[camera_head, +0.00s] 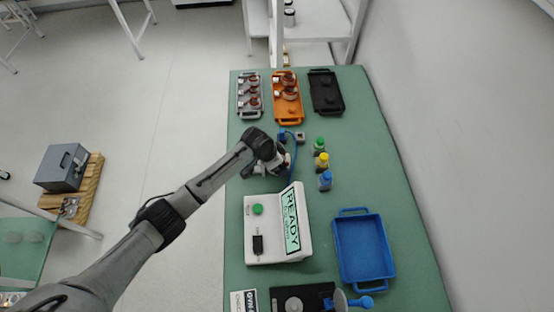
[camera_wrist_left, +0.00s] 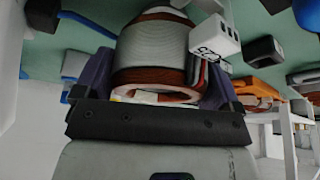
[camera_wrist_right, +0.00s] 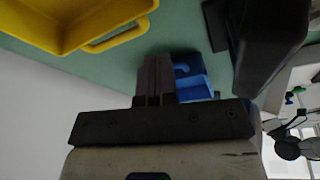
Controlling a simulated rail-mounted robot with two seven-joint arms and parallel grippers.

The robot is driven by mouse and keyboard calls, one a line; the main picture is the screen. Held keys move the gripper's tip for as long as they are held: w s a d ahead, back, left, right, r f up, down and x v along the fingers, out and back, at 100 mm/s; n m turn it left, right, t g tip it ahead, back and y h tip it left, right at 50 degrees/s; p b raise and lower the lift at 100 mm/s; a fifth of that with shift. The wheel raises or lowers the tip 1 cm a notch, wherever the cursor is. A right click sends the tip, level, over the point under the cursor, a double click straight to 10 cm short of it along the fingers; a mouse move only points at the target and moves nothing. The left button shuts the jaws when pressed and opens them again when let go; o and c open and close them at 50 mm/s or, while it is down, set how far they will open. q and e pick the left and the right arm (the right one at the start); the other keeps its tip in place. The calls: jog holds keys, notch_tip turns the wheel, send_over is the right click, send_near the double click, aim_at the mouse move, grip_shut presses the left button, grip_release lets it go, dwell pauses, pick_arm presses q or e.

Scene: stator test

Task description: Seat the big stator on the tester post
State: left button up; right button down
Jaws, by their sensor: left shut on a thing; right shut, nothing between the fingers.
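The big stator (camera_wrist_left: 150,66), a pale grey ring with copper windings, is between the fingers of my left gripper (camera_wrist_left: 152,88). The gripper is shut on it. In the head view my left gripper (camera_head: 275,160) is over the table's left part, just beyond the white tester box (camera_head: 258,222) with its green READY screen (camera_head: 291,220). The arm hides most of the stator there. I cannot make out the tester post, nor whether the stator touches it. My right gripper (camera_wrist_right: 157,78) is shut and empty in the right wrist view.
A silver tray (camera_head: 240,113), an orange tray (camera_head: 289,121) with copper-wound parts and a black tray (camera_head: 326,92) stand at the far end. Small bottles (camera_head: 321,162) stand right of my left gripper. A blue bin (camera_head: 341,262) is nearer. Green table is clear along the right.

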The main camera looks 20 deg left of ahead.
pick_arm(q)
jog(key=shift+f, duration=0.35)
pick_arm(e)
jog(key=shift+f, duration=0.25)
jog(key=shift+d, duration=0.15)
pick_arm(q)
jog(key=shift+f+b, duration=0.45)
jog(key=shift+f, duration=0.3)
pick_arm(e)
jog(key=shift+f, duration=0.25)
pick_arm(q)
jog(key=o, duration=1.2)
jog(key=shift+o, duration=0.3)
jog(key=shift+f, duration=0.15)
jog(key=p+v, duration=0.2)
jog(key=v, duration=1.2)
pick_arm(e)
notch_tip(320, 180, up, 2)
jog(key=shift+r, duration=0.2)
